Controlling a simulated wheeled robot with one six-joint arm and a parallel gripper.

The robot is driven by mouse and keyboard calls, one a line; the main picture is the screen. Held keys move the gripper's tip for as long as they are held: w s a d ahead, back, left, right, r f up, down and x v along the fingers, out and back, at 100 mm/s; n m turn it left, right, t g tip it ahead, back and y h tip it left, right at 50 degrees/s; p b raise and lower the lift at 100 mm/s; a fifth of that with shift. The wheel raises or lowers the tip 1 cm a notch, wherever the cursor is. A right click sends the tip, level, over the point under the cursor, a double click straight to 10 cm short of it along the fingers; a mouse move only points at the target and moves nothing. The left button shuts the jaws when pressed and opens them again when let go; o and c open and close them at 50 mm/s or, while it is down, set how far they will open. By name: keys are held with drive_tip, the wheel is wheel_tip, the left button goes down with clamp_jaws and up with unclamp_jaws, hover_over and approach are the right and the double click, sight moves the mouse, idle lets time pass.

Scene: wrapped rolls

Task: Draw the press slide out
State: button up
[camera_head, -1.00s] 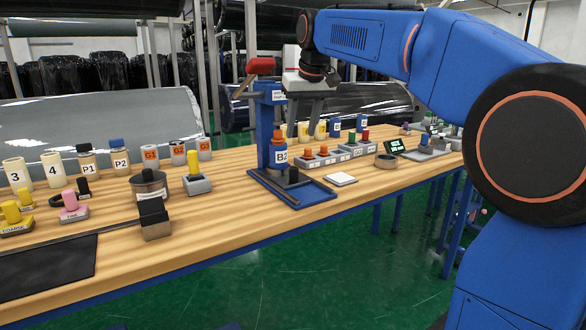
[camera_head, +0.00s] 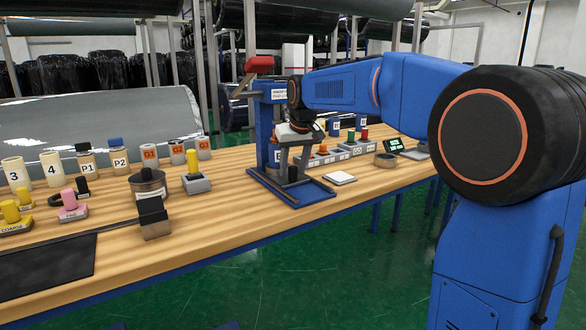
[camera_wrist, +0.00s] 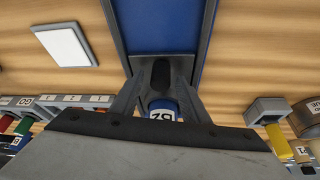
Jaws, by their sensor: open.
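The press stands mid-bench, with a blue column (camera_head: 264,125), a red handle (camera_head: 259,65) on top and a flat blue base with a dark rim (camera_head: 312,190). A black upright knob (camera_head: 292,174) stands on the base; it also shows in the wrist view (camera_wrist: 161,72). My gripper (camera_head: 294,166) is open and points down over the base. In the wrist view, its fingers (camera_wrist: 161,78) stand on either side of the knob; contact cannot be told. A blue container marked B2 (camera_wrist: 162,109) stands behind the knob and is partly hidden by my gripper.
A white square plate (camera_head: 340,178) lies right of the base. A grey holder with a yellow piece (camera_head: 195,176) and a dark-topped block (camera_head: 153,218) stand to the left. A grey rack (camera_head: 358,148) is at the right. Bench space in front of the base is clear.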

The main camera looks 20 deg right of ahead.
drive_tip(key=shift+f, duration=0.15)
clamp_jaws()
drive_tip(key=s+d, duration=0.1)
drive_tip(key=s, duration=0.3)
drive_tip(key=s+d, duration=0.1)
drive_tip(key=s, duration=0.3)
drive_tip(key=s+d, duration=0.2)
drive_tip(key=s, duration=0.2)
drive_tip(key=shift+s, duration=0.3)
drive_tip(key=shift+f, duration=0.1)
unclamp_jaws()
drive_tip(key=shift+s+d, duration=0.1)
